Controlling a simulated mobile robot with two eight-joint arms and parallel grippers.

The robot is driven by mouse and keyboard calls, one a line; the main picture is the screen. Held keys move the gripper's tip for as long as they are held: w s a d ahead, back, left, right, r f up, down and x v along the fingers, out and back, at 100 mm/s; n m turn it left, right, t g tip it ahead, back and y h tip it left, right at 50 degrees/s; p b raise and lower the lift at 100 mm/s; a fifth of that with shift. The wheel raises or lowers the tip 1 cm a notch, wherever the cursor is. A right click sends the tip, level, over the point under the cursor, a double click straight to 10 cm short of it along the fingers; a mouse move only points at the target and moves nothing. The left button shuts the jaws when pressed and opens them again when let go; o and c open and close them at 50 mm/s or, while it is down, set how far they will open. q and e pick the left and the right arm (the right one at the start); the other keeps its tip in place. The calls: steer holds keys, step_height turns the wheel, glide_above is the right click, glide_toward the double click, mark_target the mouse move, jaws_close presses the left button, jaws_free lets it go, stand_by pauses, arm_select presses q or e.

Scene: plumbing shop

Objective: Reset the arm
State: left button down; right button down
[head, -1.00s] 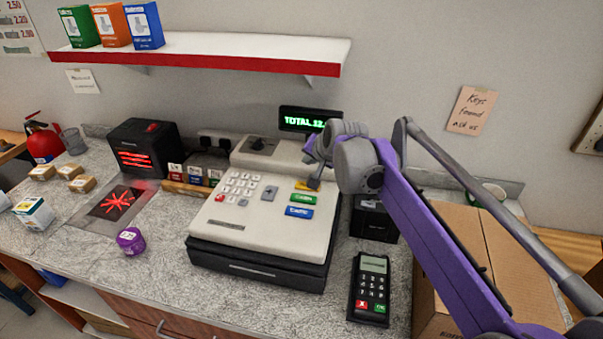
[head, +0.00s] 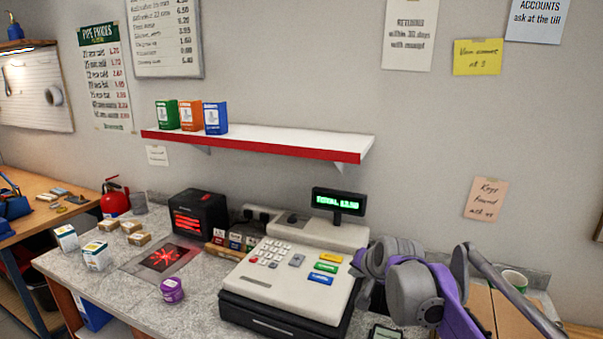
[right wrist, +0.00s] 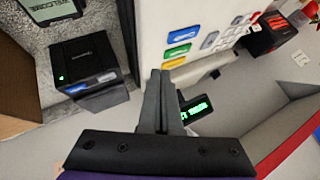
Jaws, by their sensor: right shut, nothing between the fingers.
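My right arm (head: 415,290) comes in from the lower right in the head view, purple with grey joints. Its wrist is beside the right side of the cash register (head: 285,275), in front of the cardboard box. In the right wrist view my right gripper (right wrist: 162,78) has its dark fingers together with nothing between them. It is apart from the register's green, blue and yellow keys as far as I can see. In the head view the fingertips are hidden or too hard to make out. My left gripper is not in view.
The register's lit display (head: 339,201) stands behind it. A small black printer (right wrist: 88,65) and the card terminal (head: 386,333) are near the arm. A cardboard box (head: 515,318) is at right. A red-edged shelf (head: 270,145) hangs above.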

steer(key=s+d+f+n+g, duration=0.1)
steer(key=s+f+n, duration=0.1)
steer(key=s+f, duration=0.4)
steer(key=s+d+f+n+g+h, duration=0.1)
steer(key=s+f, duration=0.5)
steer(key=s, duration=1)
steer(key=s+d+f+n+g+h, duration=0.1)
steer(key=s+d+f+n, duration=0.1)
steer(key=s+f, duration=0.5)
steer(key=s+n, duration=0.1)
steer(key=s, duration=0.3)
steer(key=shift+s+d, duration=0.15)
steer(key=shift+s, duration=0.25)
